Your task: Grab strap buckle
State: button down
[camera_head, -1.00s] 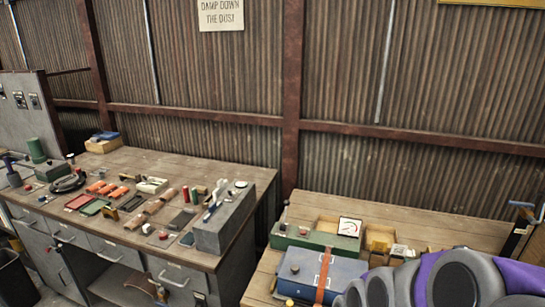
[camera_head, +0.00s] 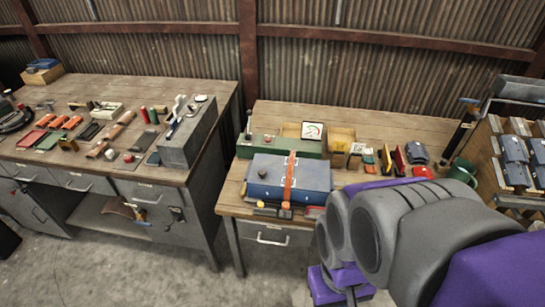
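A blue case (camera_head: 262,180) sits on the right-hand wooden bench (camera_head: 385,125). An orange-red strap (camera_head: 290,172) runs over its top and down its front. A small dark piece at the strap's lower front end (camera_head: 286,211) looks like the buckle; it is too small to tell whether it is fastened. My thick grey and purple arm fills the lower right, to the right of the case and apart from it. My gripper's fingers cannot be made out in this view.
A green box (camera_head: 280,146) and a small gauge (camera_head: 312,130) stand behind the case. Small tools and a green mug (camera_head: 462,172) lie to the right. A cluttered left bench (camera_head: 140,95) stands across a floor gap. A rack (camera_head: 520,165) is at far right.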

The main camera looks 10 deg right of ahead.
aim_at(285, 212)
jog(key=j+z, duration=0.1)
jog(key=z, duration=1.3)
jog(key=k+j+z, duration=0.1)
jog(key=j, duration=0.3)
jog(key=k+j, duration=0.25)
jog(key=k+j+z, duration=0.15)
jog(key=j, duration=0.35)
jog(key=k+j+z, duration=0.1)
jog(key=k+j, duration=0.2)
